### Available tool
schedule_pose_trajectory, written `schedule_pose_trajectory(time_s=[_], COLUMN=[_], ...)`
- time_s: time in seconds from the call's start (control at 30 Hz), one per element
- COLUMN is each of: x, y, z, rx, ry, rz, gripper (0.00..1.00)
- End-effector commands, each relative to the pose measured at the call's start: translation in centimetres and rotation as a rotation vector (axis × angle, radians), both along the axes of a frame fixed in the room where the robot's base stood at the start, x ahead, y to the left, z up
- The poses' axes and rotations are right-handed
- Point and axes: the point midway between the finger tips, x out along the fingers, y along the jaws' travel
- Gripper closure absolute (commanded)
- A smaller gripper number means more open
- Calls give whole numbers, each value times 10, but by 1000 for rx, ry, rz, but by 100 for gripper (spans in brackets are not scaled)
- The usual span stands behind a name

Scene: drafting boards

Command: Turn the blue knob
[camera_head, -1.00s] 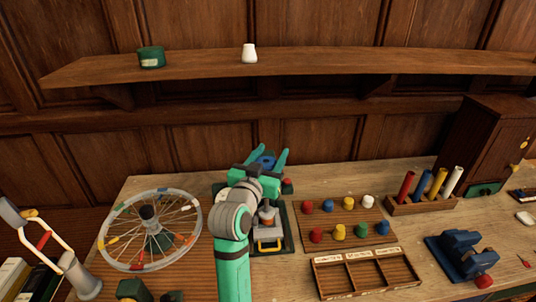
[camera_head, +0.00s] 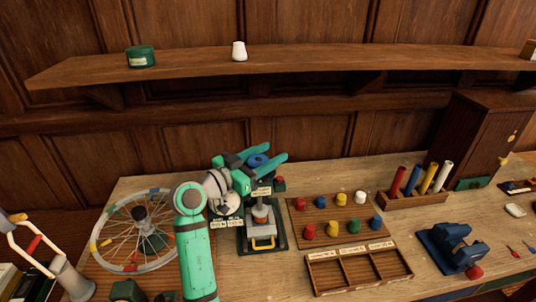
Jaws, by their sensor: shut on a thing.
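The blue knob (camera_head: 258,161) is round with a dark centre. It sits on top of a small press-like device (camera_head: 270,240) with a dark green base, a label plate and a yellow handle at the front. My gripper (camera_head: 263,161) reaches in from the left with its green fingers on either side of the knob, shut on it. The fingers point right and slightly up. They and the gripper body hide the knob's lower part and some of the device's upper part.
A spoked wheel (camera_head: 133,262) stands to the left of my arm. Right of the device are a board of coloured pegs (camera_head: 335,226) and a divided wooden tray (camera_head: 358,282). A red knob (camera_head: 280,182) is close beside the device. A shelf (camera_head: 310,66) runs above.

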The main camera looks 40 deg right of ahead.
Motion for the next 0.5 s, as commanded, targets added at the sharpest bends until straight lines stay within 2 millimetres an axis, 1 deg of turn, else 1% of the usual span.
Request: schedule_pose_trajectory(time_s=[0.37, 0.4, 0.43, 0.47, 0.5], x=[-1, -1, -1, -1, -1], y=[-2, -2, -2, -2, -1], z=[-2, -2, -1, -1, -1], rx=[3, 3, 3, 2, 2], ry=[1, 1, 1, 1, 1], rz=[-5, -5, -5, -5, -4], gripper=[74, 42, 35, 33, 33])
